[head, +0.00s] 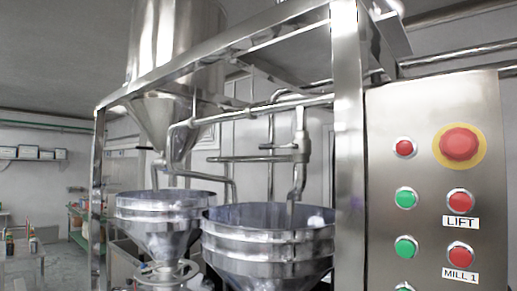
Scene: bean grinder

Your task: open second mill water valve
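Two steel mill funnels stand side by side, the left one (165,205) farther off and the right one (262,237) nearer and larger. Steel water pipes (262,108) run above them. A pipe with a valve-like fitting (300,148) comes down over the right funnel. Another bent pipe (168,140) comes down toward the left funnel, with a small fitting near its lower end. The valve handles are too small to tell, and so is whether a valve is open or shut. My gripper is not in view.
A steel control panel (380,120) fills the right side, with red and green buttons, an emergency stop (459,143) and labels "LIFT" and "MILL 1". A steel frame post (348,150) stands before the funnels. A tank (178,45) hangs above. Tables and shelves are far left.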

